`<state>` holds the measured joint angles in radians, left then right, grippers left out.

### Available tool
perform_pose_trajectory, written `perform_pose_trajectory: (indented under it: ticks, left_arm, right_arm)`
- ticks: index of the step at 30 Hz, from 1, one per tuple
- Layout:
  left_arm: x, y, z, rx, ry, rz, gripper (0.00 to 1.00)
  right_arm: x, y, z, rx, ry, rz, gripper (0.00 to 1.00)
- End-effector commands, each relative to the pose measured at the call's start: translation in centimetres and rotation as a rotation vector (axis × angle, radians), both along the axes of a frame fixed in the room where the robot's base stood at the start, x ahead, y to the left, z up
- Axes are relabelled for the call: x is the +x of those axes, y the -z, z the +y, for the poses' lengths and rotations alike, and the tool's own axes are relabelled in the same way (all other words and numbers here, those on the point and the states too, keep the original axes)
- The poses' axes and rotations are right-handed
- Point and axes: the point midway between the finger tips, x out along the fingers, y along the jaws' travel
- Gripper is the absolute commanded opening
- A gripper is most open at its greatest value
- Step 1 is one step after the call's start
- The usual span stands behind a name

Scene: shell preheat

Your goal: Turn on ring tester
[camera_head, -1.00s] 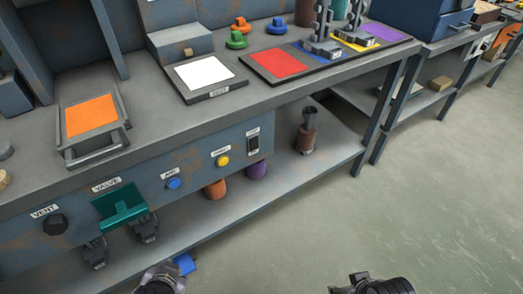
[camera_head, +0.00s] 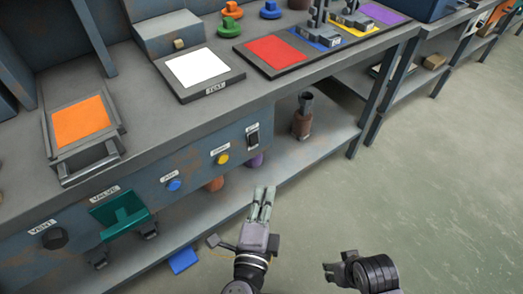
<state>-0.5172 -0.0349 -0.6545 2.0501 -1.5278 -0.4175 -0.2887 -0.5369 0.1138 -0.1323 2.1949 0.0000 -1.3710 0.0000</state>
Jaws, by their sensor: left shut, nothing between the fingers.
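A white pad marked TEST (camera_head: 198,68) lies on the bench top. On the bench's front panel are a dark rocker switch (camera_head: 253,138) at the right end, a yellow button (camera_head: 222,159) and a blue button (camera_head: 174,185). The labels above these are too small to read. My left gripper (camera_head: 263,191) is shut and empty, fingers pointing up toward the panel, below the switch in the picture and apart from it. My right gripper (camera_head: 328,272) is low in the picture over the floor; its finger opening is unclear.
A teal VALVE handle (camera_head: 124,213) and a dark VENT knob (camera_head: 54,238) are at the panel's left. An orange-topped drawer tray (camera_head: 82,121), a red pad (camera_head: 275,51) and green and blue rings stand on the bench. The lower shelf holds several cylinders. Floor at right is clear.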

Motion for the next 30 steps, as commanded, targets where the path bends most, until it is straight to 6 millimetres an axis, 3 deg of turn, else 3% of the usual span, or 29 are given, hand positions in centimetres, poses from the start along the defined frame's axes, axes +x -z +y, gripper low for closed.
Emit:
perform_pose_trajectory:
  ticks: [11, 25, 30]
  left_arm:
    - [1.0, -0.1, -0.1, -0.003, -0.003, -0.001, 0.0]
    - [10.0, 0.7, -1.5, -0.003, -0.004, -0.001, 0.0]
    - [12.0, 1.0, 0.0, -0.002, -0.004, 0.0, 0.0]
  right_arm:
    - [0.0, 0.6, 0.0, -0.001, 0.0, 0.006, 0.4]
    - [-0.2, 5.7, 0.1, -0.002, -0.005, 0.031, 0.4]
    - [-0.5, 7.4, 0.1, -0.002, -0.006, 0.041, 0.4]
